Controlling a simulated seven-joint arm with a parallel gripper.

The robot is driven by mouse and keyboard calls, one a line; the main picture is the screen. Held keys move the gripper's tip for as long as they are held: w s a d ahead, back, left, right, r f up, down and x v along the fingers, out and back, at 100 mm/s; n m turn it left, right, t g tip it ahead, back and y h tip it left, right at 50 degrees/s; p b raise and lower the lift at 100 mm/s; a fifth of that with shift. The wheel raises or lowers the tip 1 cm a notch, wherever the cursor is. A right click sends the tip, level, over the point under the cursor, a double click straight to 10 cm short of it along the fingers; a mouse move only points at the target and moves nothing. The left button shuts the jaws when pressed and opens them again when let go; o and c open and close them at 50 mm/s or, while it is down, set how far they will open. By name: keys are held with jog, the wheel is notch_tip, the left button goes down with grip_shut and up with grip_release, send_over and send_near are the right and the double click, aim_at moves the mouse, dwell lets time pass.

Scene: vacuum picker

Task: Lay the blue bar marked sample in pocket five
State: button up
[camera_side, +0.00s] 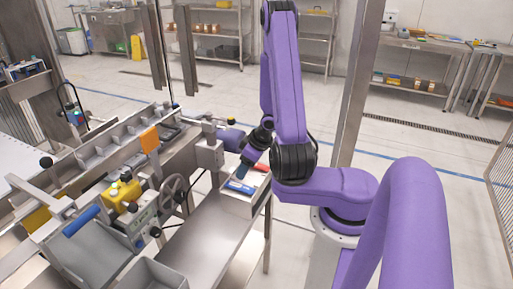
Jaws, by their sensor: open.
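A blue bar (239,187) with a pale mark lies in a light tray (236,205) at the end of the steel table; the lettering is too small to read. My gripper (246,171) points down just above this bar, dark and small in the picture. It is open, and I cannot tell whether its fingers touch the bar. A row of grey pockets (118,135) runs along the machine at the left. I cannot read any pocket numbers. Another blue bar or roller (81,221) lies on the machine at the lower left.
A red piece (262,167) lies at the tray's far side. The steel table top (205,240) in front of the tray is bare.

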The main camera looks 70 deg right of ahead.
jog(key=shift+v, duration=4.3)
jog(key=w+a+r+n+t+h, duration=0.1)
jog(key=w+r+n, duration=0.15)
jog(key=w, duration=0.45)
jog(key=w+a+r+n+t+h, duration=0.1)
jog(key=w+a+r+n+h, duration=0.1)
jog(key=w+r, duration=0.35)
jog(key=s+a+n+g+y, duration=0.2)
jog(key=s+a+n, duration=0.2)
jog(key=s+a, duration=0.5)
jog(key=a, duration=0.4)
jog(key=shift+s+f+g, duration=0.15)
jog(key=shift+s+g, duration=0.15)
jog(key=shift+s, duration=0.1)
jog(key=shift+o, duration=0.5)
jog(key=s+a+n+g, duration=0.1)
jog(key=s+n+g, duration=0.1)
jog(key=s, duration=0.5)
jog(key=s+a+n+g+y, duration=0.1)
jog(key=s+a+n, duration=0.1)
jog(key=s, duration=0.6)
jog(key=shift+a+r+g, duration=0.25)
jog(key=shift+g, duration=0.15)
